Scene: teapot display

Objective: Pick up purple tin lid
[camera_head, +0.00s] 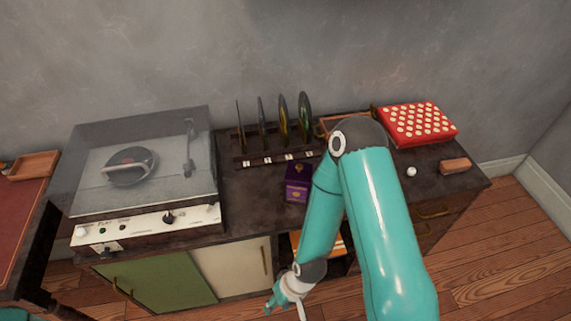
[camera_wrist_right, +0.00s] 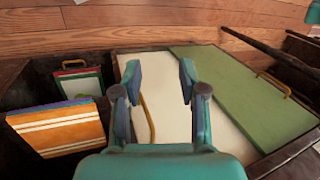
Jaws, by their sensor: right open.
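The purple tin (camera_head: 298,188) stands on the dark cabinet top in front of the record rack, just left of my right arm. Its purple lid (camera_head: 299,172) is the upper face, with a small gold mark; I cannot make out a seam between lid and tin. My right gripper (camera_head: 286,304) hangs in front of the cabinet, below the top's front edge and apart from the tin. In the right wrist view its two fingers (camera_wrist_right: 160,76) are spread and empty, facing the cream cabinet door. The tin is not in the wrist view. My left gripper is not in view.
A turntable (camera_head: 145,170) with a clear cover stands left of the tin. A rack (camera_head: 270,158) with several upright discs is behind it. A red dotted box (camera_head: 417,123), a white ball (camera_head: 411,171) and a brown block (camera_head: 454,166) are at right. Orange-striped sleeves (camera_wrist_right: 58,128) fill an open shelf.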

